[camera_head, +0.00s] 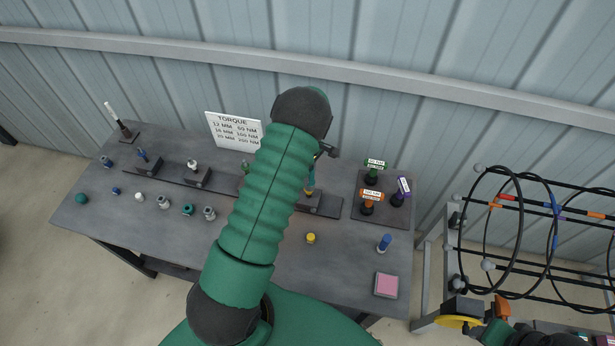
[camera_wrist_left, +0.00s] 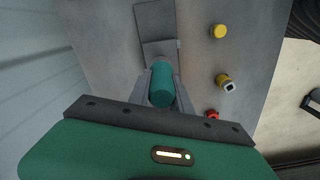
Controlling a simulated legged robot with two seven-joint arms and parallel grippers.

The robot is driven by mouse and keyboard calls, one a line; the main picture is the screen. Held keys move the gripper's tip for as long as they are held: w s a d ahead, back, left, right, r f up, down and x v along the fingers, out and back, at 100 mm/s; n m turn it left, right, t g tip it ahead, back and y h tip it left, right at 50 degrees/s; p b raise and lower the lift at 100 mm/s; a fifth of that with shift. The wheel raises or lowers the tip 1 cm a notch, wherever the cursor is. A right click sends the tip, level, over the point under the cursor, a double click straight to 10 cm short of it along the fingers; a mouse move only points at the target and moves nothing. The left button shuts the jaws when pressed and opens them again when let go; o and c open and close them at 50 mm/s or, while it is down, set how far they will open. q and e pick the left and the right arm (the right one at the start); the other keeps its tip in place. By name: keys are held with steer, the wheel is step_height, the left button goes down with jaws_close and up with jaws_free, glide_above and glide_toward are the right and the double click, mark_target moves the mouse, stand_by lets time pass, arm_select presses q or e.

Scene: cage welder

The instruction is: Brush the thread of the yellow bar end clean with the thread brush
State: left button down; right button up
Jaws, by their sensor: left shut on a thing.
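My left gripper (camera_head: 324,152) is at the back right of the table, mostly behind my own green arm. In the left wrist view my left gripper (camera_wrist_left: 161,88) is shut on a teal cylinder (camera_wrist_left: 161,84), which looks like the handle of the thread brush. The yellow bar end (camera_head: 309,193) shows as a small yellow piece in its dark block (camera_head: 308,202), just below the gripper. The brush hangs above or at it; whether they touch is hidden. In the left wrist view the handle covers the bar end. My right gripper is not in view.
A yellow cap (camera_head: 311,238) stands in front of the block. To the right are a dark tray (camera_head: 360,212) with tagged tools, a blue cylinder (camera_head: 385,243) and a pink pad (camera_head: 386,285). Other bar ends and small nuts stand left. A wire cage (camera_head: 487,235) is beyond the table.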

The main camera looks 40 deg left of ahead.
arm_select(q)
steer(key=m, duration=0.4)
steer(key=shift+f+m+b, duration=0.1)
steer(key=shift+m+b, duration=0.3)
steer(key=m, duration=0.5)
steer(key=n, duration=0.3)
steer(key=shift+n, duration=0.4)
steer(key=n+p, duration=0.1)
steer(key=n, duration=0.3)
steer(key=shift+s+n, duration=0.1)
steer(key=shift+n, duration=0.2)
steer(key=n, duration=0.2)
steer(key=n+p, duration=0.1)
steer(key=n, duration=0.1)
steer(key=shift+r+n, duration=0.2)
steer(key=shift+n, duration=0.1)
steer(key=n, duration=0.3)
